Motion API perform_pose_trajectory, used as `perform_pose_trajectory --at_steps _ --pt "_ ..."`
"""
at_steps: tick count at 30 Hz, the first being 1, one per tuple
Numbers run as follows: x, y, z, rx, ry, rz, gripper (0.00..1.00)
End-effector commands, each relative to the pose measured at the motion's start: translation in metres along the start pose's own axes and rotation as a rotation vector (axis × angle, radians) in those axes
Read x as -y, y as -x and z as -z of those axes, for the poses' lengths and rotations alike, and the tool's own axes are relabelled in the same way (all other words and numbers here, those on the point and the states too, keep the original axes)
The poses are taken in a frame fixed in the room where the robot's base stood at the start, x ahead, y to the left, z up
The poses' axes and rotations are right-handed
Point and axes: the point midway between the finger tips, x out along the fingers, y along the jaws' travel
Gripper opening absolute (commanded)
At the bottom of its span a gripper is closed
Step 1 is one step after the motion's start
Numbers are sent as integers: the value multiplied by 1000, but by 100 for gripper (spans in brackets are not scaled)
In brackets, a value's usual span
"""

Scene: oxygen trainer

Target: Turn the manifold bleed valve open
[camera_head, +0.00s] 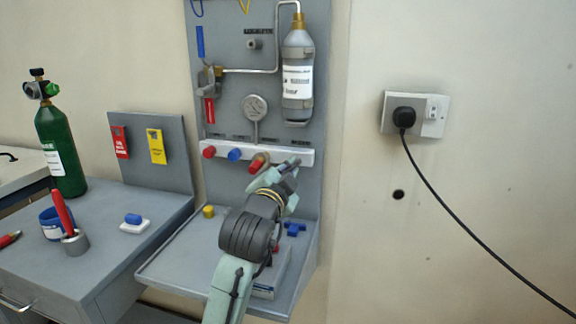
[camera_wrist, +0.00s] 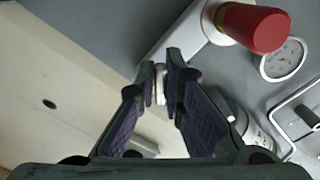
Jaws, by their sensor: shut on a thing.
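The white manifold bar (camera_head: 225,153) runs across the grey panel, with a red knob (camera_head: 209,152), a blue knob (camera_head: 235,155) and a red knob on a brass stem (camera_head: 257,163) along it. My gripper (camera_head: 292,163) is at the bar's right end. In the wrist view my gripper (camera_wrist: 163,72) has its fingertips closed on a small pale metal piece, the manifold bleed valve (camera_wrist: 160,86), at the end of the bar. The fingers hide most of the valve, so its angle cannot be told. The large red knob (camera_wrist: 255,27) is close beside the fingers, apart from them.
A round gauge (camera_head: 255,107) and a grey cylinder (camera_head: 298,75) are mounted above the bar. The wall to the right has a socket with a black plug (camera_head: 404,116).

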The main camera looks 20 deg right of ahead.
Motion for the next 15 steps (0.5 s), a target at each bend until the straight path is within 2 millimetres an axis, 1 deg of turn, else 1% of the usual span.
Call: perform_pose_trajectory --at_steps 15 --pt "-4 0 3 1 488 -3 0"
